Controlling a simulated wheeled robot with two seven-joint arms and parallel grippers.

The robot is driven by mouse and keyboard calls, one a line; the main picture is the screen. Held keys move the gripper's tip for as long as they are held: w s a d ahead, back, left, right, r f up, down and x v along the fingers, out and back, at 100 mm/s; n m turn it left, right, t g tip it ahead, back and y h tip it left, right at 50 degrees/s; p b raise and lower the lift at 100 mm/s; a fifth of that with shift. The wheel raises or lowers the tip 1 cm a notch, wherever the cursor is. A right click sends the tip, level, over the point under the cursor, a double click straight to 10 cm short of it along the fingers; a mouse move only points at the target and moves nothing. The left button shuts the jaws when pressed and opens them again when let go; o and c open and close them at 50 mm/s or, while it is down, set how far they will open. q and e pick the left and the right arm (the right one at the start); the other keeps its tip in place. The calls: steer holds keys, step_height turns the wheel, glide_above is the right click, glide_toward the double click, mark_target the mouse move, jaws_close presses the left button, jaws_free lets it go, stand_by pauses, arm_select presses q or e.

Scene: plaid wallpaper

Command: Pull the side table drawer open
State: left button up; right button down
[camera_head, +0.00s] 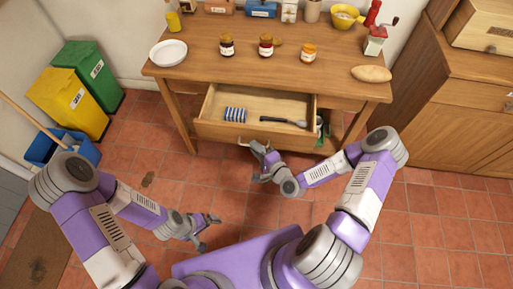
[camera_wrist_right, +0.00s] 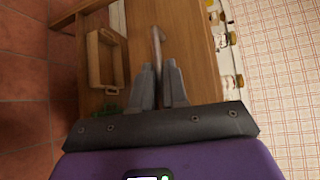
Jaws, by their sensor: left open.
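The side table (camera_head: 205,52) is wooden, and its drawer (camera_head: 218,133) stands partly out toward me. The inside of the drawer shows, with a blue-and-white striped item (camera_head: 235,114) and a dark utensil (camera_head: 283,121) in it. My right gripper (camera_head: 260,149) is at the middle of the drawer front. In the right wrist view its fingers (camera_wrist_right: 159,85) lie on both sides of the metal drawer handle (camera_wrist_right: 157,36) and look shut on it. My left gripper (camera_head: 208,223) is open and empty, low over the floor in front of the table.
On the tabletop are several jars (camera_head: 266,46), a white plate (camera_head: 168,53), a bread loaf (camera_head: 371,74), a yellow bowl (camera_head: 346,17) and a grinder (camera_head: 375,42). Yellow (camera_head: 70,103) and green (camera_head: 88,77) bins stand left. A wooden cabinet (camera_head: 460,130) stands right. Tiled floor before the drawer is clear.

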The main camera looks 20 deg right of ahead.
steer(key=c, duration=1.2)
jaws_free()
steer(key=p+v, duration=0.1)
steer(key=v, duration=0.6)
steer(key=shift+s, duration=0.3)
steer(key=shift+d, duration=0.1)
steer(key=s+a+f+n+g+y+p, duration=0.1)
steer(key=s+a+f+n+g+p, duration=0.1)
steer(key=s+a+f+n+g, duration=0.35)
steer(key=s+a+n+g+h+p, duration=0.2)
steer(key=s+a+n+g, duration=0.1)
steer(key=s+n+g, duration=0.4)
steer(key=shift+a+f+n+g, duration=0.15)
steer(key=shift+f+n+g, duration=0.35)
steer(key=shift+g, duration=0.75)
